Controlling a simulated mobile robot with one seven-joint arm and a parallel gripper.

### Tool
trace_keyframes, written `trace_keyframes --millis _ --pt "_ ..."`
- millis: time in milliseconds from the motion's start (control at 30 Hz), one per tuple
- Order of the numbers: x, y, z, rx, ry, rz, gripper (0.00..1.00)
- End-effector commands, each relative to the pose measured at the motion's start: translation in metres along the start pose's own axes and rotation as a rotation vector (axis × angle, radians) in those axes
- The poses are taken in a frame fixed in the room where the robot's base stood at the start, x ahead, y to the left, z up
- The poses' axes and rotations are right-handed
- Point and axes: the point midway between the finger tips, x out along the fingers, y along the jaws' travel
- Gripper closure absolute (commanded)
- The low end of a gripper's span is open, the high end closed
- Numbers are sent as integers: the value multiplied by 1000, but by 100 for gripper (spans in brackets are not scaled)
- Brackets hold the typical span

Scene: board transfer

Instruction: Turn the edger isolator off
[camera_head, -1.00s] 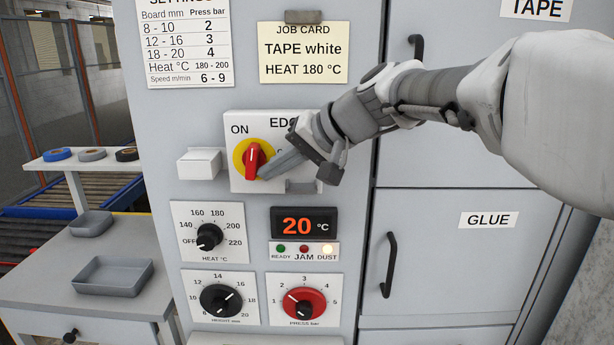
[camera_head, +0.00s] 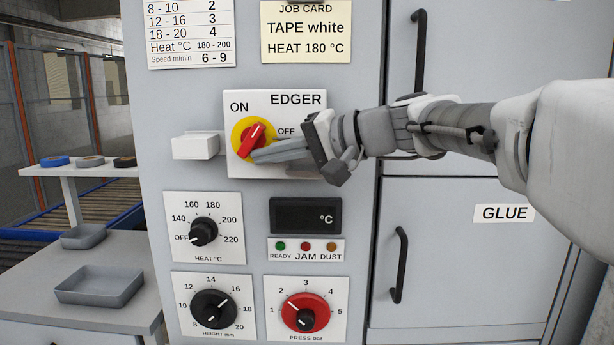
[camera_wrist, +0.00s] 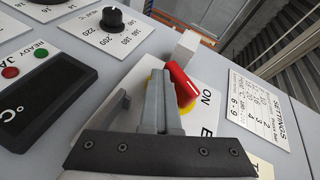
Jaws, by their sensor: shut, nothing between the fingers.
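The edger isolator is a red rotary handle (camera_head: 251,139) on a yellow disc (camera_head: 238,131), set on a white plate (camera_head: 262,100) marked ON, EDGER and OFF. The handle is tilted, its upper end leaning right of vertical, between ON and OFF. My gripper (camera_head: 255,155) is shut and empty, its fingers at the handle's lower right. In the wrist view the shut fingers (camera_wrist: 160,85) lie beside the red handle (camera_wrist: 182,85) and seem to touch it. The temperature display (camera_head: 305,216) is dark, showing only °C.
Below the isolator are a heat knob (camera_head: 204,231), a height knob (camera_head: 213,309) and a red pressure knob (camera_head: 304,310). A white box (camera_head: 197,146) juts out left of the plate. The cabinet's black door handle (camera_head: 399,265) is at right.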

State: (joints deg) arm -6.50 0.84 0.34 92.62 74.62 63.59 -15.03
Motion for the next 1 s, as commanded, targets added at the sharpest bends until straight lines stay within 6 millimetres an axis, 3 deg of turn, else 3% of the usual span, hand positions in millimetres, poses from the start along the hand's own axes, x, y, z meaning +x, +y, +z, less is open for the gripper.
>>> trace_keyframes --millis 367,1000 --pt "7 8 5 76 41 -186 100" --pt "13 5 6 73 39 -177 100"
